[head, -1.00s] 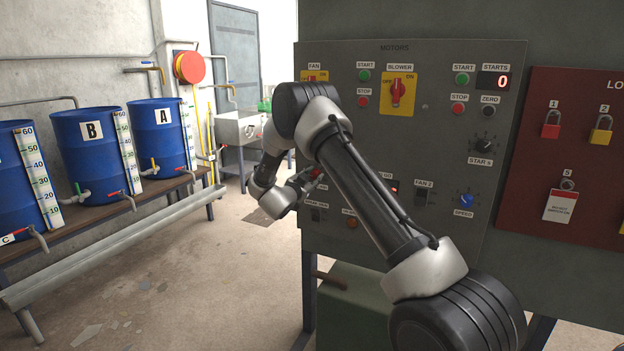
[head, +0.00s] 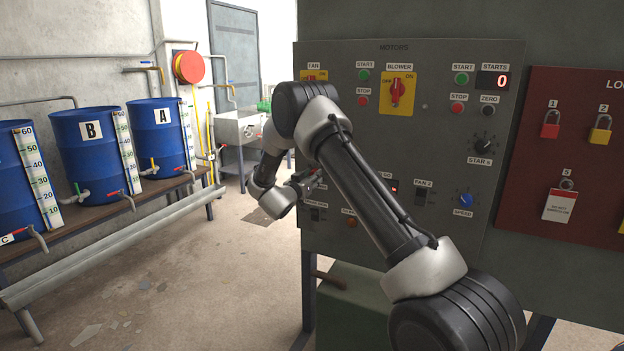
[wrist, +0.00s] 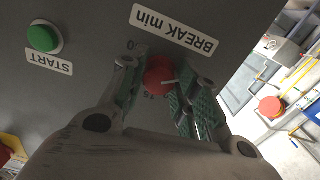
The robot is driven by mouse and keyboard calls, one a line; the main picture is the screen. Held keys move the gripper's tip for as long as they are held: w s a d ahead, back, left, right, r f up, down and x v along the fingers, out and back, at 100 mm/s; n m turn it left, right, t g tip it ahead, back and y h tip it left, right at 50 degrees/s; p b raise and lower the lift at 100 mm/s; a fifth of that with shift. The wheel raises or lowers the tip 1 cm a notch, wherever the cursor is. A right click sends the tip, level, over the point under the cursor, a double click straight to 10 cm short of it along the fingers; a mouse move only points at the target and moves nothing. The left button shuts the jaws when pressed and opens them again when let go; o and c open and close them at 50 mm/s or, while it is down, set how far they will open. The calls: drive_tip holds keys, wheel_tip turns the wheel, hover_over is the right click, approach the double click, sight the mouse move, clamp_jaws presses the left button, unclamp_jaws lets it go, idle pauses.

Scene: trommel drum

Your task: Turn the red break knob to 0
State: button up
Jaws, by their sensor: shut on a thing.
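The red break knob (wrist: 160,75) is on the grey panel in the wrist view, under an upside-down "BREAK min" label (wrist: 174,30). It has a pale pointer line that points to the right in that view. The scale numbers around it are partly hidden by my fingers. My gripper (wrist: 160,84) has one finger on each side of the knob and is shut on it. In the head view my gripper (head: 308,180) is at the left part of the motors panel, and my arm hides the knob there.
A green START button (wrist: 43,38) sits beside the knob in the wrist view. In the head view the motors panel (head: 440,130) carries several switches, including the blower switch (head: 396,91). The floor left of the panel is clear up to the bench with blue drums (head: 85,150).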

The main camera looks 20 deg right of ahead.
drive_tip(key=shift+f, duration=0.15)
drive_tip(key=o, duration=1)
drive_tip(key=shift+a, duration=0.1)
drive_tip(key=v, duration=1.2)
